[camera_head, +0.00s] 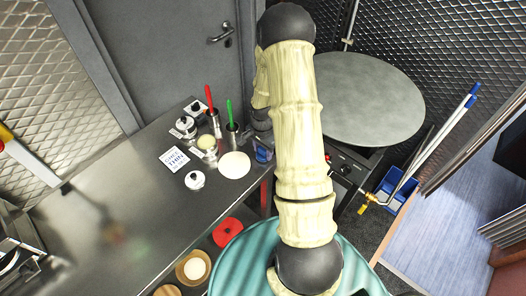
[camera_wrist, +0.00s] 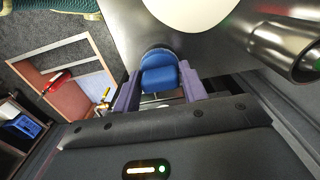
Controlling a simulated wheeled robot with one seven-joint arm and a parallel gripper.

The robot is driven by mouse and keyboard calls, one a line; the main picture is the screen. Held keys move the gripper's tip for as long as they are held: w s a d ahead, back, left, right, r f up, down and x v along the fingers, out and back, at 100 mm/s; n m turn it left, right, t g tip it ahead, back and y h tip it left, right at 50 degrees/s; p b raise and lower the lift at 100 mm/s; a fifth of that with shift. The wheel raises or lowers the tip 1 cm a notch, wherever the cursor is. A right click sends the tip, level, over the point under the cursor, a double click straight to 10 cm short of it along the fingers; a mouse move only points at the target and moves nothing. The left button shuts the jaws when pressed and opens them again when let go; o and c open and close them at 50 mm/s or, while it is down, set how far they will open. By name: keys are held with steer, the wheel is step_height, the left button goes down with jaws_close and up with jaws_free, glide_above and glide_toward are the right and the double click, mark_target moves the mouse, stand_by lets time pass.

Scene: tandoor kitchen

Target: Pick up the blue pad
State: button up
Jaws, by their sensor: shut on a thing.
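The blue pad (camera_wrist: 160,77) is between the two purple fingers of my gripper (camera_wrist: 160,88) in the wrist view. The fingers are shut on it. Its rounded upper end shows, and its lower part is partly hidden by the gripper. Behind it in that view is the grey counter surface. In the head view my gripper (camera_head: 262,152) is at the right end of the steel counter (camera_head: 110,225), beside a white round disc (camera_head: 234,165). A small blue patch shows there, mostly hidden by my arm. I cannot tell whether the pad touches the counter.
Metal cups with a red-handled tool (camera_head: 209,100) and a green-handled tool (camera_head: 229,112) stand close to my gripper. Small lidded pots (camera_head: 194,180) and a printed card (camera_head: 174,159) are left of them. A round griddle (camera_head: 365,100) is to the right. The counter's near left is mostly clear.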

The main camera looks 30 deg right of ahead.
mark_target(263, 149)
step_height(263, 149, up, 10)
steer(key=shift+f+b, duration=0.2)
steer(key=shift+b, duration=0.8)
steer(key=o, duration=0.4)
steer(key=c, duration=0.3)
